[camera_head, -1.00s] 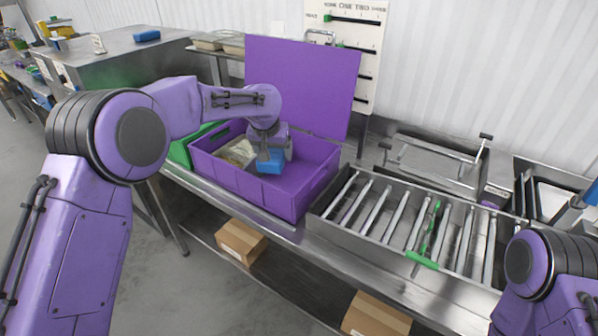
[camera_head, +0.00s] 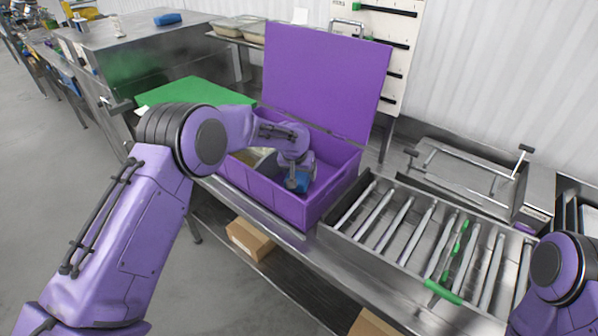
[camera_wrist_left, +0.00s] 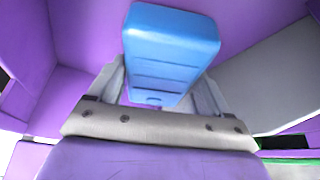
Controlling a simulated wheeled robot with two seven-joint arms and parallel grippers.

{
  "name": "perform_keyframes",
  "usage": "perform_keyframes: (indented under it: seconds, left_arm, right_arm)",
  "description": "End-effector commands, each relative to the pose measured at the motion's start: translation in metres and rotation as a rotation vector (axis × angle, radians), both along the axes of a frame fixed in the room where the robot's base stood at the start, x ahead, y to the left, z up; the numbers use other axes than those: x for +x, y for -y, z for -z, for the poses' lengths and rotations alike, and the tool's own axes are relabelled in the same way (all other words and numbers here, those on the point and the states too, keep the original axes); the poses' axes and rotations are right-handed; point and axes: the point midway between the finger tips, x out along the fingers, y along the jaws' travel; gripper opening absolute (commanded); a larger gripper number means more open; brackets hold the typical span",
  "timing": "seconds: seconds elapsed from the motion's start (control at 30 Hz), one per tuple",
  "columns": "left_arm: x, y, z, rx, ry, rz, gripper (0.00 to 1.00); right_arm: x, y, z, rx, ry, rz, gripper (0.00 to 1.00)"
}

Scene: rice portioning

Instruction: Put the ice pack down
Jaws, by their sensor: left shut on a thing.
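The ice pack (camera_head: 300,182) is a blue block inside the open purple box (camera_head: 280,204). My left gripper (camera_head: 297,180) reaches down into the box and is shut on the ice pack. In the left wrist view the ice pack (camera_wrist_left: 170,45) stands out between the fingers, with purple box walls around it. I cannot tell whether the ice pack touches the box floor. My right arm shows at the lower right, but its gripper is out of the picture.
The purple lid (camera_head: 325,80) stands raised behind the box. A roller conveyor (camera_head: 400,225) with a green bar (camera_head: 443,291) lies right of the box. A green board (camera_head: 195,92) lies to the left. Another blue block (camera_head: 167,19) rests on the far steel bench (camera_head: 130,40).

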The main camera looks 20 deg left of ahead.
Motion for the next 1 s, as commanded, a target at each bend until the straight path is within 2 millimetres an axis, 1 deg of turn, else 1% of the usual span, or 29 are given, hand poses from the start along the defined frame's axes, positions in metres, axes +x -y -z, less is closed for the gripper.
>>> perform_keyframes:
  seconds: [0.03, 0.13, 0.17, 0.2, 0.43, 0.53, 0.67, 0.8, 0.9, 1.0]
  left_arm:
    - [-0.003, -0.001, 0.011, 0.003, -0.014, 0.000, 0.36]
    - [-0.003, -0.002, 0.011, 0.002, -0.016, -0.002, 0.36]
    - [-0.003, -0.002, 0.013, 0.002, -0.018, -0.002, 0.89]
    - [-0.003, -0.002, 0.013, 0.002, -0.018, -0.002, 1.00]
    - [-0.003, -0.002, 0.011, 0.002, -0.017, -0.002, 1.00]
    - [-0.005, -0.001, 0.005, 0.002, -0.016, -0.002, 1.00]
    - [-0.016, -0.001, -0.019, 0.001, -0.013, -0.002, 1.00]
    - [-0.030, 0.000, -0.054, 0.001, -0.013, -0.002, 1.00]
    - [-0.040, 0.000, -0.074, 0.001, -0.014, -0.002, 1.00]
    - [-0.046, 0.000, -0.090, 0.002, -0.015, -0.002, 1.00]
  right_arm:
    - [0.001, 0.000, 0.002, 0.000, 0.001, 0.000, 0.43]
    - [0.001, 0.000, 0.003, 0.000, 0.002, 0.000, 0.43]
    - [0.001, 0.000, 0.003, 0.000, 0.002, 0.000, 0.43]
    - [0.001, 0.000, 0.003, 0.000, 0.002, 0.000, 0.43]
    - [0.000, 0.000, 0.003, 0.000, 0.001, 0.000, 0.43]
    - [0.000, 0.000, 0.005, -0.001, 0.001, 0.000, 0.43]
    - [0.001, 0.000, 0.012, 0.000, 0.001, 0.000, 0.43]
    - [0.001, 0.000, 0.021, 0.000, 0.001, 0.000, 0.43]
    - [0.001, 0.000, 0.025, -0.001, 0.001, 0.000, 0.43]
    - [0.001, 0.000, 0.027, -0.001, 0.001, 0.000, 0.43]
